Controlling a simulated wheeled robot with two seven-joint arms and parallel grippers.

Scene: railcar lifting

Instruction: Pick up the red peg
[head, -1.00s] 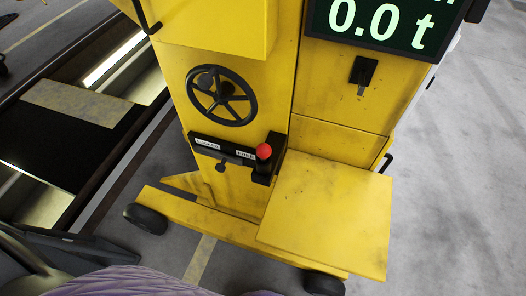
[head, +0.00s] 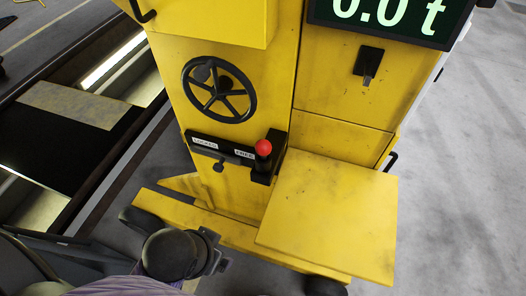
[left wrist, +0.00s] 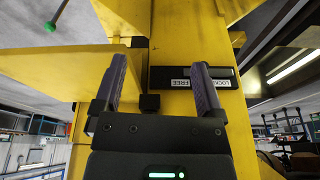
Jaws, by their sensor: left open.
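The red peg (head: 263,147) shows its round red top above a black holder (head: 266,170) on the yellow machine, at the FREE end of the black LOCKED/FREE strip (head: 222,148). My left gripper (head: 217,253) is low in front of the machine, below and left of the peg and apart from it. In the left wrist view my left gripper (left wrist: 160,88) is open and empty, its two fingers spread toward the machine. The strip (left wrist: 192,78) appears upside down there, and I cannot make out the red peg. My right gripper is not in view.
A yellow shelf (head: 330,215) juts out right of the peg. A black handwheel (head: 219,90) is above the strip. A yellow base beam (head: 200,218) with black wheels runs low in front. A dark pit (head: 60,130) lies left; open floor lies right.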

